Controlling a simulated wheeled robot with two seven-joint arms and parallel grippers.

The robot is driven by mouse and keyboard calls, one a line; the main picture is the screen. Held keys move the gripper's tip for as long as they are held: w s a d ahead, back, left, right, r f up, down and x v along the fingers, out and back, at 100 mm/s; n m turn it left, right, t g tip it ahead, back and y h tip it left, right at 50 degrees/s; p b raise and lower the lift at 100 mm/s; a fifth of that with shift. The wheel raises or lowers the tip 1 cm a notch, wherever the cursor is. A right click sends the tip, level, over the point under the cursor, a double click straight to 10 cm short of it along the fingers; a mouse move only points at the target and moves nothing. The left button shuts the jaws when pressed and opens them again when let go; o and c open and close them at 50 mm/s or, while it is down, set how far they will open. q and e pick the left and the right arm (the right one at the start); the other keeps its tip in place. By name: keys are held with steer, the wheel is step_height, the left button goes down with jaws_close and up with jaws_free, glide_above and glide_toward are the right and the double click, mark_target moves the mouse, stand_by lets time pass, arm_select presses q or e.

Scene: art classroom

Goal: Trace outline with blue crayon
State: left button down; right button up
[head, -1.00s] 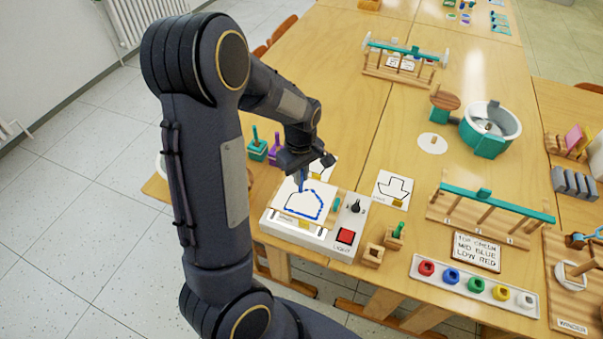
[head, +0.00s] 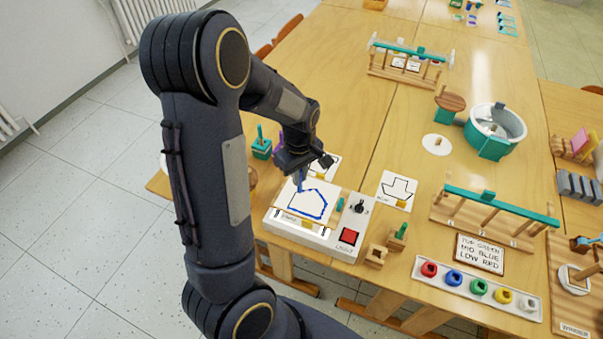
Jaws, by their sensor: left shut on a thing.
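My left gripper (head: 302,166) is shut on the blue crayon (head: 300,183) and holds it tip down over a white sheet (head: 309,211). The sheet lies on a white box (head: 342,243) with a red button (head: 349,236) and a black knob (head: 360,206). A blue, roughly house-shaped outline shows on the sheet, with the crayon's tip at its upper left part. I cannot tell whether the tip touches the paper. The gripper and crayon hide a little of the sheet's far edge. My right gripper is not in view.
A card with an arrow outline (head: 397,189) lies right of the box. A wooden block with a green peg (head: 397,238) stands close to the box's right side. A tray of coloured pots (head: 476,288) and a teal-barred rack (head: 500,205) stand farther right. Table between is partly clear.

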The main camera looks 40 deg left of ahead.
arm_select(q)
steer(key=shift+s+a, duration=0.35)
steer(key=shift+s, duration=0.25)
stand_by(0.7)
steer(key=shift+s+d, duration=0.25)
steer(key=shift+s, duration=0.7)
stand_by(0.8)
steer(key=shift+s+f, duration=0.1)
steer(key=shift+s, duration=0.05)
steer(key=shift+s+d+p, duration=0.1)
steer(key=shift+s+p, duration=0.1)
steer(key=shift+p, duration=0.15)
steer(key=shift+s, duration=0.2)
steer(key=shift+s+d, duration=0.1)
steer(key=shift+s, duration=0.2)
stand_by(0.4)
stand_by(0.5)
step_height(320, 180, up, 4)
steer(key=p, duration=0.4)
